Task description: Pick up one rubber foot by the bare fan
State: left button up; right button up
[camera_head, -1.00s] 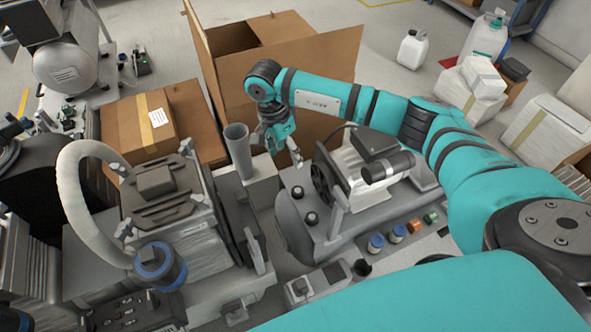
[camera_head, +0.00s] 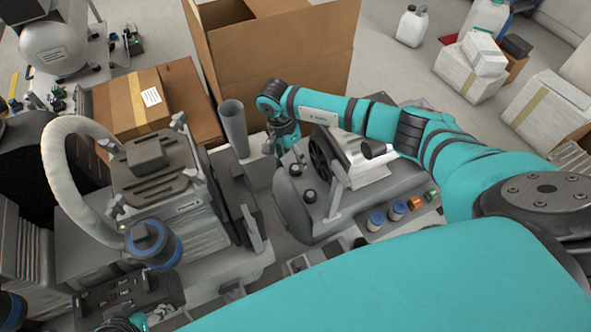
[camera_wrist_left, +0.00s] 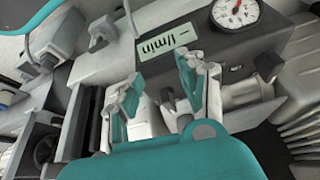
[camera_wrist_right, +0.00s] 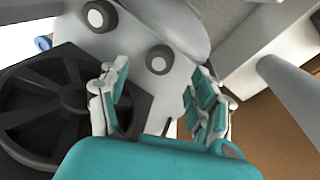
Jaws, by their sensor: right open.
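The bare fan (camera_head: 320,157) is a black fan on the left end of the grey compressor unit. Two dark rubber feet stand on the grey housing beside it, a nearer one (camera_head: 310,196) and a farther one (camera_head: 295,170). The right wrist view shows the fan (camera_wrist_right: 45,115) at left and two feet with pale tops, one at the top (camera_wrist_right: 98,16) and one (camera_wrist_right: 160,60) ahead of the gap between my fingers. My right gripper (camera_wrist_right: 158,95) is open and empty, pointing down above the housing. My left gripper (camera_wrist_left: 162,85) is open over a panel with a gauge.
A grey tube (camera_head: 233,128) stands upright left of my right gripper. An open cardboard box (camera_head: 290,60) is behind it. Blue-ringed and coloured small parts (camera_head: 398,210) line the front of the compressor. Another compressor (camera_head: 160,190) with a white hose fills the left.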

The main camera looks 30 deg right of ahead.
aim_at(295, 167)
pick_arm(q)
jog(key=w+t, duration=0.1)
jog(key=w+d+r+t, duration=0.1)
jog(key=w, duration=0.1)
jog(key=w+t+b, duration=0.1)
jog(key=w, duration=0.1)
jog(key=shift+w+d+r+h, duration=0.1)
jog(key=shift+d+r+h, duration=0.2)
jog(key=shift+d+r, duration=0.1)
pick_arm(e)
jog(key=f, duration=0.4)
jog(key=shift+s+d+f, duration=0.1)
jog(key=shift+s+d, duration=0.1)
jog(key=shift+d, duration=0.1)
pick_arm(q)
jog(key=shift+w+r, duration=0.15)
jog(key=shift+w, duration=0.15)
pick_arm(e)
jog(key=shift+f, duration=0.15)
jog(key=c, duration=1.1)
jog(key=shift+o, duration=0.2)
